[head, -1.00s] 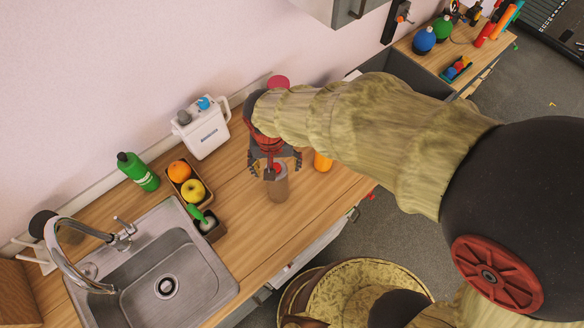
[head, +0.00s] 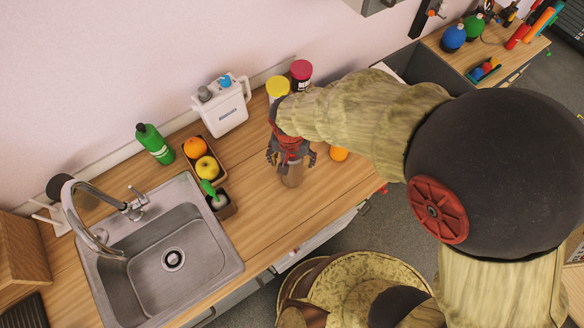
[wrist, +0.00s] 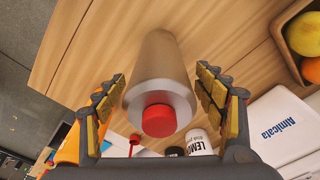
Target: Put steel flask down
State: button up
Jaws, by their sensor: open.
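The steel flask (head: 292,177) stands on the wooden counter, right of the fruit tray. In the wrist view it is a grey cylinder (wrist: 160,65) with a red cap (wrist: 159,120) facing the camera. My gripper (head: 291,160) is above and around its upper part, hiding the cap in the head view. In the wrist view the fingers (wrist: 160,82) are spread on both sides of the flask, with visible gaps between them and it.
A fruit tray (head: 187,159), green bottle (head: 155,144) and white jug (head: 222,107) stand to the left. Jars with yellow (head: 278,85) and red (head: 301,69) lids stand behind my arm. An orange item (head: 339,153) is close right. The counter (head: 270,215) in front is bare.

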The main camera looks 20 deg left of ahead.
jog(key=shift+f, duration=0.1)
jog(key=shift+c, duration=1.3)
jog(key=c, duration=1.5)
grip_shut()
